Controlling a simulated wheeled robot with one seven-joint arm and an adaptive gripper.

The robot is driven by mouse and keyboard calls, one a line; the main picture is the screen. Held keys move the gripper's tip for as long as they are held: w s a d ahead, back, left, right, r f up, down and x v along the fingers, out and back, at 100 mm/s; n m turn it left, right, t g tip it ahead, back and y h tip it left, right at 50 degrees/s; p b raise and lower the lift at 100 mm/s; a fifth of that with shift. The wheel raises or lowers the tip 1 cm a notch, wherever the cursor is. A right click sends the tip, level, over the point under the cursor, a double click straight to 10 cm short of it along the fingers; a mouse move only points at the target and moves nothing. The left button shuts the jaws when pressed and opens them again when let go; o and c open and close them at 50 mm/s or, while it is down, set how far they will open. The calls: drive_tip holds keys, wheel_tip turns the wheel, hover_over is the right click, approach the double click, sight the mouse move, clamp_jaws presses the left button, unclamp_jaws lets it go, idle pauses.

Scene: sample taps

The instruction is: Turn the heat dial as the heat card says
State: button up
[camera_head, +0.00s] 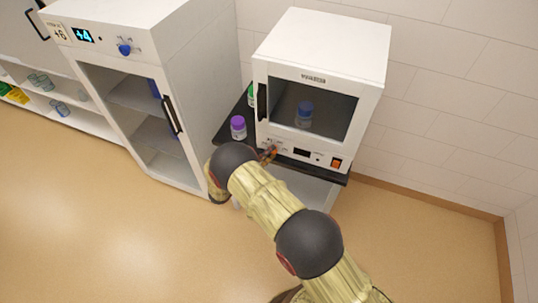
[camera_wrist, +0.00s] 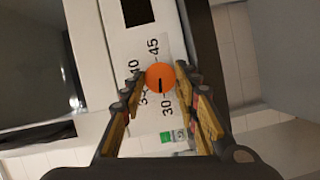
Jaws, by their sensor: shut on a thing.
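The orange heat dial (camera_wrist: 160,77) is on the white front panel of the heating cabinet (camera_head: 325,40). Its printed scale shows 30, 35, 40 and 45. The dial's black mark runs down in the wrist view, roughly towards the 30 side. My gripper (camera_wrist: 159,75) has one finger on each side of the dial and is shut on it. In the head view my gripper (camera_head: 268,154) is at the lower left of the cabinet front and hides most of the dial. I cannot make out a heat card with readable text.
A blue-capped bottle (camera_head: 305,113) shows behind the cabinet's window. A purple-capped bottle (camera_head: 238,128) stands on the dark shelf to its left, near a green-capped bottle (camera_head: 251,95). An orange switch (camera_head: 336,163) is at the panel's right. The fridge (camera_head: 185,60) displays +4 beside a +6 card.

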drive_tip(key=shift+a+f+n+t+b, duration=0.1)
drive_tip(key=shift+f+n+t+b, duration=0.2)
drive_tip(key=shift+n, duration=0.6)
drive_tip(key=shift+r, duration=0.15)
drive_tip(key=o, duration=0.8)
drive_tip(key=shift+w, duration=0.1)
drive_tip(key=shift+o, duration=0.2)
drive_tip(key=v, duration=1.2)
drive_tip(key=shift+w+a, duration=0.1)
